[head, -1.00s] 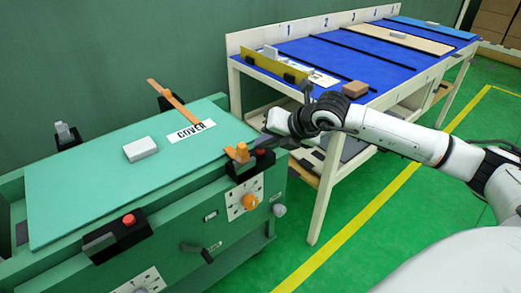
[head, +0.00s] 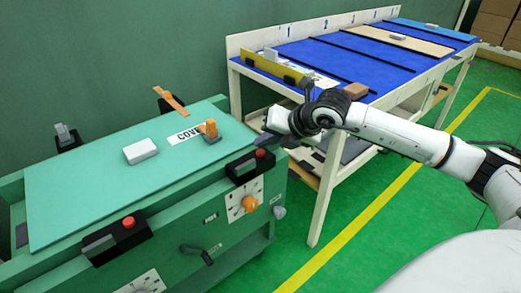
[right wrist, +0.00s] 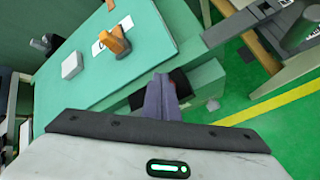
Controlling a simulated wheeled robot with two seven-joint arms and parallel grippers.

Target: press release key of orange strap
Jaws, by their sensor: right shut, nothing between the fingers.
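The orange strap shows as two pieces in the head view: a rear piece (head: 171,100) at the cover's back edge and an end piece (head: 208,129) raised over the green cover (head: 90,185), by the COVER label. It also shows in the right wrist view (right wrist: 117,43). The black latch block (head: 240,170) sits at the cover's front right corner, with no strap in it. My right gripper (head: 262,154) is shut and empty, its fingertips down at this block's right end. The fingers also show in the right wrist view (right wrist: 160,98). My left gripper is not in view.
A white block (head: 140,150) lies on the cover. Another black latch with a red key (head: 128,221) is at the front left, and a grey clip (head: 64,135) behind. Knobs stick out of the front panel. A blue-topped bench (head: 330,62) stands right of the cover.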

